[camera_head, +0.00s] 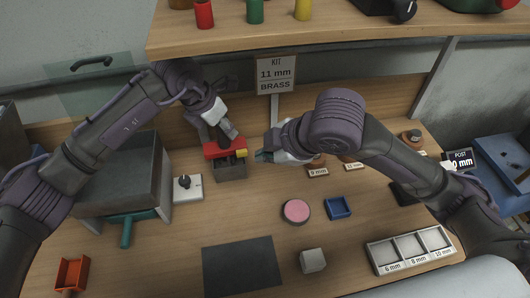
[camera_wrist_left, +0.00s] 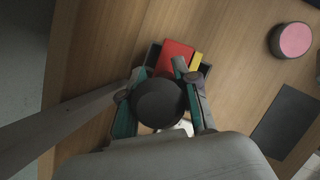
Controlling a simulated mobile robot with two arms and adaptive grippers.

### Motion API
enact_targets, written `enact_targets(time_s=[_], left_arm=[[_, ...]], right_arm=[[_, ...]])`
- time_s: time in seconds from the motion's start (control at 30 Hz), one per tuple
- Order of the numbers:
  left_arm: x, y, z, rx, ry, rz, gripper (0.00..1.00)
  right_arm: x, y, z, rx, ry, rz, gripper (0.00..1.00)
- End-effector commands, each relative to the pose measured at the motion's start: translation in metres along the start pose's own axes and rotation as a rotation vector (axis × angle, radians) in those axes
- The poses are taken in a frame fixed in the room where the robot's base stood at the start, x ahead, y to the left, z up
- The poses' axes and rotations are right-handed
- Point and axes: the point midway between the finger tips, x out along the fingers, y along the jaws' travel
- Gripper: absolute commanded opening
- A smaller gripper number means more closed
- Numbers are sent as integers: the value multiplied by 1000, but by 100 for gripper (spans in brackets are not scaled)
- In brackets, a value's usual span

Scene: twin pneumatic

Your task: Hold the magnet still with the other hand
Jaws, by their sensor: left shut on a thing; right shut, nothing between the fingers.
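A red block (camera_head: 222,150), which may be the magnet, sits at the top of a small dark open box (camera_head: 231,172). A small yellow piece (camera_head: 241,153) is beside it. My left gripper (camera_head: 227,136) comes down from above and is shut at the red block. In the left wrist view, a dark round knob (camera_wrist_left: 158,103) lies between the fingers and partly hides the grip; the red block (camera_wrist_left: 176,53) shows past it. I cannot tell whether knob and block are joined. My right gripper (camera_head: 264,156) is shut and empty, a little right of the box and apart from it.
A white switch box (camera_head: 187,187) stands left of the dark box. A pink-topped disc (camera_head: 296,211), a blue tray (camera_head: 338,207), a grey cube (camera_head: 313,260) and a dark mat (camera_head: 241,267) lie in front. A sign (camera_head: 276,75) stands behind.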

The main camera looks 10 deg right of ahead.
Motion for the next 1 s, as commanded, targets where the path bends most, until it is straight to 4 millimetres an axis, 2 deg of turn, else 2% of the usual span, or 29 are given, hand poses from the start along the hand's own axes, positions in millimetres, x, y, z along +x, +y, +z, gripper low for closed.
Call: enact_targets(time_s=[0.47, 0.5, 0.67, 1.0], left_arm=[[0, 1, 0, -1, -1, 3, 0], [0, 1, 0, -1, -1, 3, 34], [0, 1, 0, -1, -1, 2, 60], [-3, 1, 0, 0, -1, 2, 60]], right_arm=[[0, 0, 0, 0, 0, 0, 0], [0, 0, 0, 0, 0, 0, 0], [0, 0, 0, 0, 0, 0, 0], [0, 0, 0, 0, 0, 0, 0]])
